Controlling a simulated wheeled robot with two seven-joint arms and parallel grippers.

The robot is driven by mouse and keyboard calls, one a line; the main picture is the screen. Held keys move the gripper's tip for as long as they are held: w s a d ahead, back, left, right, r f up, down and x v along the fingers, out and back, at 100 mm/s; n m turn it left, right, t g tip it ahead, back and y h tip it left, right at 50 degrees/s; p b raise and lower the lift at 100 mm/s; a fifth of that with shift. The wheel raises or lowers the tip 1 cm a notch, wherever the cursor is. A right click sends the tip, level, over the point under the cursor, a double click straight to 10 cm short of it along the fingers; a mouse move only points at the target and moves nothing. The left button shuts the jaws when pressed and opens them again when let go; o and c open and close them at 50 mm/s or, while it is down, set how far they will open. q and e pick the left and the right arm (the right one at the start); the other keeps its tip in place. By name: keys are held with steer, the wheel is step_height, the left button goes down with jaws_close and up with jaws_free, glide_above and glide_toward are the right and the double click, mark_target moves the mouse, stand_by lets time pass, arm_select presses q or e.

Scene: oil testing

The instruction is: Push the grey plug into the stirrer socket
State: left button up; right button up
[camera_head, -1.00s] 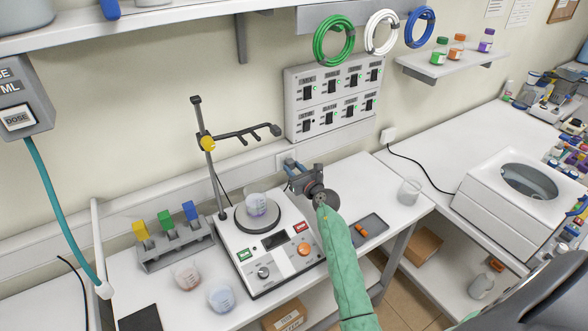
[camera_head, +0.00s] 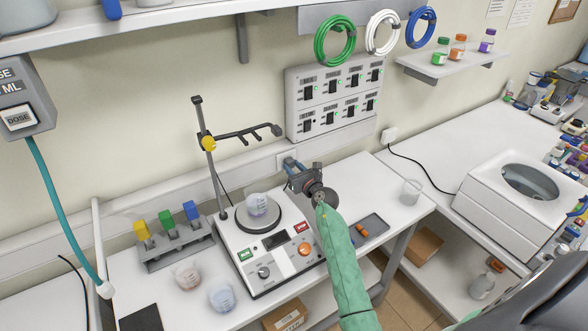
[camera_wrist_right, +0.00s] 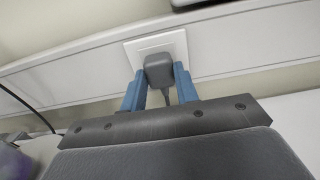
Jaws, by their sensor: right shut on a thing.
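The grey plug (camera_wrist_right: 158,70) is between the blue fingers of my right gripper (camera_wrist_right: 160,84) in the right wrist view, with its cord hanging below. The plug is up against the white socket plate (camera_wrist_right: 178,40) on the wall trunking; I cannot tell whether it is fully seated. In the head view my right gripper (camera_head: 288,163) is at the wall behind the bench, right of the stirrer (camera_head: 277,258), and hides the plug. The socket plate (camera_head: 284,155) shows only partly there. My left gripper is not in view.
A beaker (camera_head: 256,204) stands on the stirrer plate, beside a stand (camera_head: 212,165) with a clamp arm. A glass beaker (camera_head: 410,191) and a grey tray (camera_head: 370,229) are right of my arm. The switch panel (camera_head: 330,98) hangs above.

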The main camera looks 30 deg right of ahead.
steer(key=o, duration=1)
steer(key=shift+s+f, duration=0.1)
steer(key=shift+s, duration=0.25)
steer(key=shift+s+d+b, duration=0.15)
steer(key=shift+s+b, duration=0.7)
steer(key=shift+s, duration=0.9)
steer(key=shift+s+d+b, duration=0.15)
steer(key=shift+s+b, duration=0.65)
steer(key=shift+s, duration=0.95)
